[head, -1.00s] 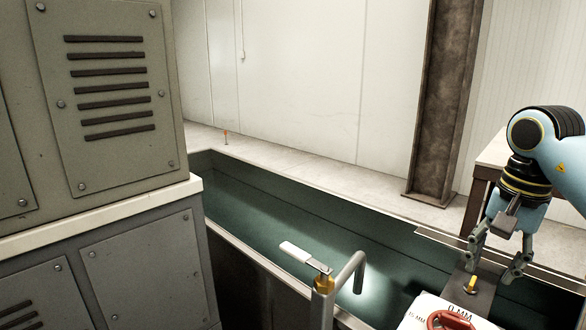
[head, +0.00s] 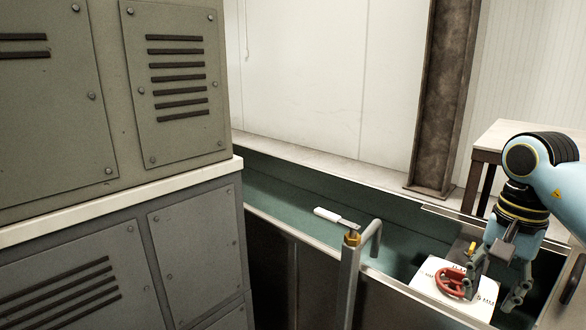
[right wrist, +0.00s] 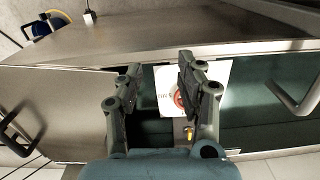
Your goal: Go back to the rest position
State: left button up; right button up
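My right gripper (head: 488,300) hangs fingers-down at the lower right of the head view, over the near side of the trough (head: 290,200). Its fingers are spread with nothing between them; the right wrist view shows the same open gap (right wrist: 158,75). A red handwheel (head: 447,282) on a white marked plate (head: 428,272) lies just left of the fingers in the head view. In the right wrist view the wheel (right wrist: 179,97) is partly hidden behind one finger. A small yellow knob (head: 471,249) sits behind the wheel. My left gripper is not in view.
A large grey cabinet (head: 60,120) fills the left. A rusty column (head: 437,100) and a table (head: 510,140) stand behind. A bent handle (right wrist: 295,95) shows in the right wrist view.

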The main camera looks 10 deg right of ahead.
jog(key=s+a+f+m+t+y+b, duration=0.1)
jog(key=s+a+f+m+t+y, duration=0.1)
jog(key=s+a+f+m+y, duration=0.65)
jog(key=s+a+f+m+t+y+b, duration=0.25)
jog(key=a+f+m+y, duration=0.25)
jog(key=a+f+m, duration=0.65)
jog(key=s+d+f+m+t+h, duration=0.2)
jog(key=s+d+f+m+h, duration=0.15)
jog(key=f+m, duration=0.4)
jog(key=s+d+f+m+t+h, duration=0.1)
jog(key=s+d+f+m+h, duration=0.25)
jog(key=f+m, duration=0.35)
jog(key=s+d+f+m+t+h, duration=0.2)
jog(key=s+f+m+h, duration=0.15)
jog(key=f+m, duration=0.4)
jog(key=s+d+f+m+g+h, duration=0.2)
jog(key=s+f+m+g, duration=0.1)
jog(key=s+m, duration=0.6)
jog(key=s+d+f+m+g+h, duration=0.2)
jog(key=s+m+g, duration=0.4)
jog(key=s+m, duration=0.3)
jog(key=s+d+f, duration=0.1)
jog(key=s, duration=0.2)
jog(key=shift+s+f+m, duration=0.3)
jog(key=shift+s+f, duration=0.05)
